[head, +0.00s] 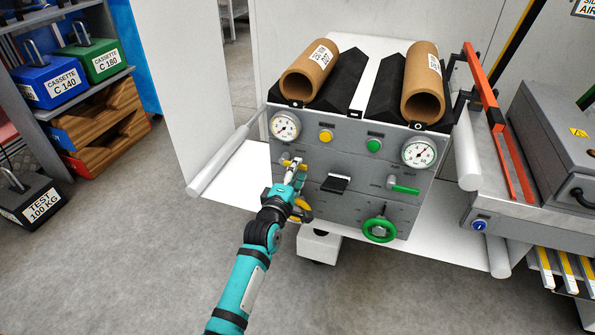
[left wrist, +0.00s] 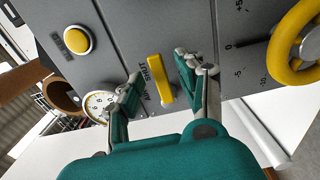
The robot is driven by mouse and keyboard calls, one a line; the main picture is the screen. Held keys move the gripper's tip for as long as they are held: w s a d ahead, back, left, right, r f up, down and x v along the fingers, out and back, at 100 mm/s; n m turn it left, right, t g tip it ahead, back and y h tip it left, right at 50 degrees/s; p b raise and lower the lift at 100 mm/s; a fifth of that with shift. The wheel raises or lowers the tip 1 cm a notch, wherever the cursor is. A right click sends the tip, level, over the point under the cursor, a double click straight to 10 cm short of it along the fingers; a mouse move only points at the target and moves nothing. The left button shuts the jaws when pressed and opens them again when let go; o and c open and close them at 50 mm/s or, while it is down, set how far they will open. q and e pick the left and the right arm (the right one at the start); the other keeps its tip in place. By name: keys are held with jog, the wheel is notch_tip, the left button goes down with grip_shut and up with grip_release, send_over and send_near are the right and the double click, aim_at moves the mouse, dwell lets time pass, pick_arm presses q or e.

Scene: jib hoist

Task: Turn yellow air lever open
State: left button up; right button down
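The yellow air lever (left wrist: 161,82) is on the grey control panel (head: 345,160), with the word SHUT printed beside it in the left wrist view. In the head view only a bit of the lever (head: 285,162) shows behind my gripper. My left gripper (left wrist: 158,66) is open, with one finger on each side of the lever. Gaps show between the fingers and the lever, so it is not gripped. In the head view the left gripper (head: 293,170) is close to the panel's left side. My right gripper is not in view.
A yellow button (head: 326,136) and a gauge (head: 285,126) are above the lever. A yellow handwheel (left wrist: 297,45) is near the gripper. A green lever (head: 404,189) and green handwheel (head: 380,229) are on the panel's right. Two brown rolls (head: 310,68) lie on top.

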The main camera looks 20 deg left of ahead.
pick_arm(q)
jog(key=shift+w, duration=0.8)
